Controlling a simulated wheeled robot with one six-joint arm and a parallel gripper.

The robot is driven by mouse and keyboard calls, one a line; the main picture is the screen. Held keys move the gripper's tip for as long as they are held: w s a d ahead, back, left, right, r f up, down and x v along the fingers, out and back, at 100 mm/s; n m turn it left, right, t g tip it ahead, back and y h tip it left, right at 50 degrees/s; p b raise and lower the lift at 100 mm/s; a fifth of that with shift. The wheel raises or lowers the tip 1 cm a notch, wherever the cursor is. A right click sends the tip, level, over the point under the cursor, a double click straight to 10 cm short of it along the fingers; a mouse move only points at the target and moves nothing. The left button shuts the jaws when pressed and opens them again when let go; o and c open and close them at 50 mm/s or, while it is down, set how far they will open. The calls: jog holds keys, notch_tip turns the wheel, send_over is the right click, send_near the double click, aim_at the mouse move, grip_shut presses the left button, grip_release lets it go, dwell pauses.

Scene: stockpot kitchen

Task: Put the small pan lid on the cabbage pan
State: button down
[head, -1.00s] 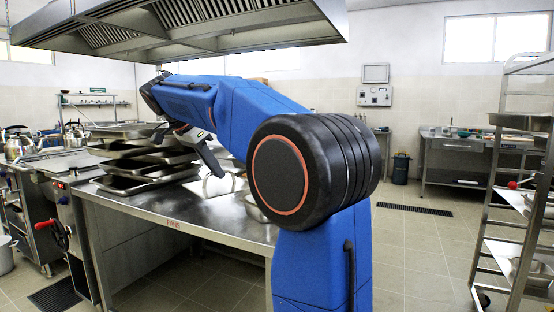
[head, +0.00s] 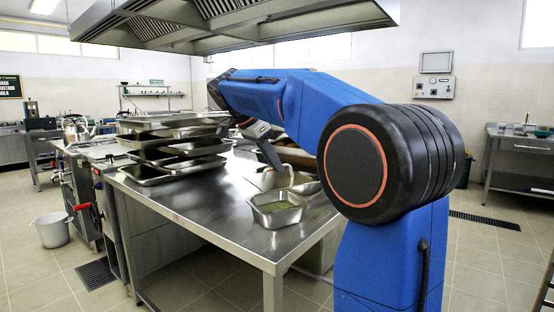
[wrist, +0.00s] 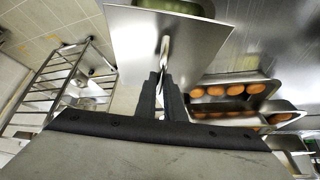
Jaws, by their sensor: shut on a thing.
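The small pan lid (wrist: 135,38) is a flat grey rectangular plate with an upright handle (wrist: 165,47). In the wrist view my gripper (wrist: 163,78) is shut on this handle. The cabbage pan (head: 277,216) is an open steel pan with green contents, near the front corner of the steel table in the head view. Green contents of a pan (wrist: 182,6) show past the lid's far edge in the wrist view; the lid hides much of that pan. In the head view my gripper (head: 272,157) is above the table, just behind the cabbage pan. The lid's height above the table is hard to tell.
Stacked steel trays (head: 170,150) stand on the table (head: 215,222) to the left. Trays with orange round items (wrist: 228,91) lie right of the lid in the wrist view. A rack (wrist: 62,85) stands at the left there. A hood (head: 230,22) hangs above.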

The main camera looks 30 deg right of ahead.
aim_at(272, 179)
jog(key=shift+f, duration=2.5)
jog(key=shift+a+f, duration=0.15)
jog(key=shift+f, duration=0.45)
jog(key=c, duration=1.8)
grip_release()
jog(key=v, duration=1.7)
jog(key=shift+r, duration=0.25)
jog(key=s+a+f+n+t+y, duration=0.2)
jog(key=s+f+n, duration=0.7)
jog(key=s+f, duration=0.6)
jog(key=s+a+f+n+t+y, duration=0.3)
jog(key=s+f+n, duration=0.6)
jog(key=s+f, duration=0.7)
notch_tip(272, 179, down, 6)
jog(key=shift+f+n+y, duration=0.2)
jog(key=shift+n+y, duration=0.1)
jog(key=shift+y, duration=0.5)
